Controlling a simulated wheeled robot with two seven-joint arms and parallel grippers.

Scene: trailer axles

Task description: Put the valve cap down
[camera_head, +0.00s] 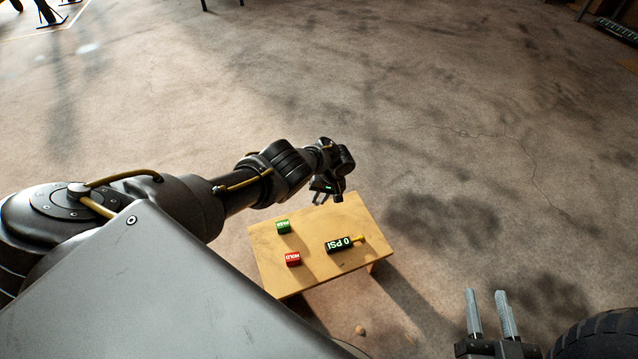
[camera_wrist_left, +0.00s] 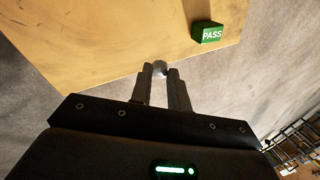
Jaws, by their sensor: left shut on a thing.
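The valve cap (camera_wrist_left: 160,67) is a small grey round piece between the fingertips of my left gripper (camera_wrist_left: 161,75) in the left wrist view. The left gripper is shut on it. In the head view my left gripper (camera_head: 337,196) is at the far edge of the small wooden table (camera_head: 305,225); I cannot make out the cap there. In the left wrist view the fingertips overlap the table's edge (camera_wrist_left: 90,50). I cannot tell how high the cap is above the top. My right gripper (camera_head: 490,312) is open and empty, right of the table.
On the table are a green PASS block (camera_head: 283,227), a red HOLD block (camera_head: 293,259) and a black 0 PSI gauge (camera_head: 339,245) with a yellow tip. The PASS block (camera_wrist_left: 207,32) also shows in the left wrist view. A black tire (camera_head: 600,338) is at the lower right.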

